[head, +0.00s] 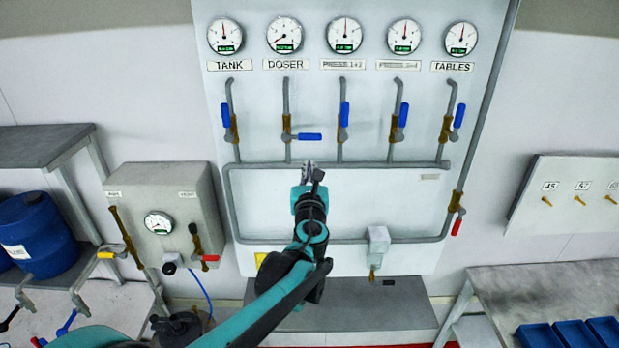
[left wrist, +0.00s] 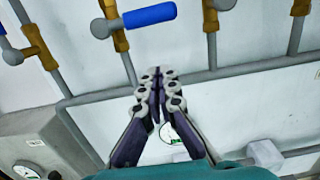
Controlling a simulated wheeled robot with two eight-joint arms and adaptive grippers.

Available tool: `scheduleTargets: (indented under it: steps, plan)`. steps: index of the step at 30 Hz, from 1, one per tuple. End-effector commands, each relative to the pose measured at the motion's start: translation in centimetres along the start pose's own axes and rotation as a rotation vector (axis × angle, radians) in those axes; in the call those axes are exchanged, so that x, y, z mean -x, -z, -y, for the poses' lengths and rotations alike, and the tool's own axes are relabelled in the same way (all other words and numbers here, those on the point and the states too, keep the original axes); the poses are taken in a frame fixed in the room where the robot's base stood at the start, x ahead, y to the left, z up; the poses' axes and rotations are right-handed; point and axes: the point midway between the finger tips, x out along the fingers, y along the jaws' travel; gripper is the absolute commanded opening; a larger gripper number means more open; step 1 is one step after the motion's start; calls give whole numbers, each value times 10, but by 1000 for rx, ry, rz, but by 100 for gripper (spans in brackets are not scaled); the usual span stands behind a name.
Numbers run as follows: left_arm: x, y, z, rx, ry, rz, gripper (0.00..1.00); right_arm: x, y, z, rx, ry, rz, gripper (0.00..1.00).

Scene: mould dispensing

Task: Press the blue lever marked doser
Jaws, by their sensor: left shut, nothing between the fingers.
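The blue lever under the DOSER label (head: 286,64) is a blue handle (head: 310,137) on a brass valve (head: 287,128). It lies horizontal and points right. It also shows at the top of the left wrist view (left wrist: 150,15). My left gripper (head: 307,166) is shut and empty. It appears just below the lever in the head view, near the horizontal pipe. In the left wrist view its closed fingertips (left wrist: 155,76) show below the lever, with a visible gap in the picture. My right gripper is not in view.
Other blue levers, such as the TANK one (head: 226,115) and the TABLES one (head: 459,116), stand roughly upright on neighbouring pipes. A lower grey pipe (head: 350,166) runs across the panel. A grey gauge box (head: 180,185) is at left; blue trays (head: 575,335) are at lower right.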

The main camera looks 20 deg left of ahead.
Motion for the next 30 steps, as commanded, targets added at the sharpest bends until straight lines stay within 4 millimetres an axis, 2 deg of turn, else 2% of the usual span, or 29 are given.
scheduleTargets:
  steps: [2,6,10,30]
  plan:
    - [-17,-1,0,0,-1,0,0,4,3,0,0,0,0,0]
    - [-20,-25,0,1,1,0,0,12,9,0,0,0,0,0]
    - [-23,-35,0,1,1,0,0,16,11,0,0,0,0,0]
    - [-24,-41,1,32,-1,0,0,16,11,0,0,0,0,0]
